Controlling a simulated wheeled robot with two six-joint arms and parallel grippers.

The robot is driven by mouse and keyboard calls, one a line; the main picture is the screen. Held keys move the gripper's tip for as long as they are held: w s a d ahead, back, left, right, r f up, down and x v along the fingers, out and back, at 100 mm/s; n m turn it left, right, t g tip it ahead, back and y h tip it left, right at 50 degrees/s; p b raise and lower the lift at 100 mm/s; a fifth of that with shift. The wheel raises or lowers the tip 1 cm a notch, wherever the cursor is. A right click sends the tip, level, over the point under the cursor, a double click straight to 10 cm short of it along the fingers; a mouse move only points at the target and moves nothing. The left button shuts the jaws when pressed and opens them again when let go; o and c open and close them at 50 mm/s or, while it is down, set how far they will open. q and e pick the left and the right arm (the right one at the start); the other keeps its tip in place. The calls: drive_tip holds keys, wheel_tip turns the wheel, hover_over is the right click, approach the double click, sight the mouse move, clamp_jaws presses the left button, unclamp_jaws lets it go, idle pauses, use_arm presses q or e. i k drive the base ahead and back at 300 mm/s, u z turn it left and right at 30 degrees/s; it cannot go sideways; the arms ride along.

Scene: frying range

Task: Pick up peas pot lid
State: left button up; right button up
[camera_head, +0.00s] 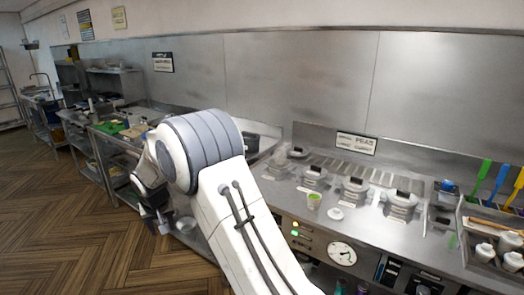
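One white arm, which I take to be my left, crosses the middle and bends down left. Its dark gripper (155,218) hangs over the floor side, away from the lids. Its fingers are too unclear to read. My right gripper is not in view.
A gauge (342,254) is on the front panel. Colored utensils and a tray with white containers (485,251) are at right. Floor at left is clear.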

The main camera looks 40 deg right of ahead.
sight(295, 152)
drive_tip(key=u, duration=0.25)
drive_tip(key=i, duration=1.5)
drive_tip(key=z, duration=0.45)
drive_tip(key=i, duration=0.8)
drive_tip(key=z, duration=1.6)
drive_tip(key=i, duration=1.1)
drive_tip(key=z, duration=0.25)
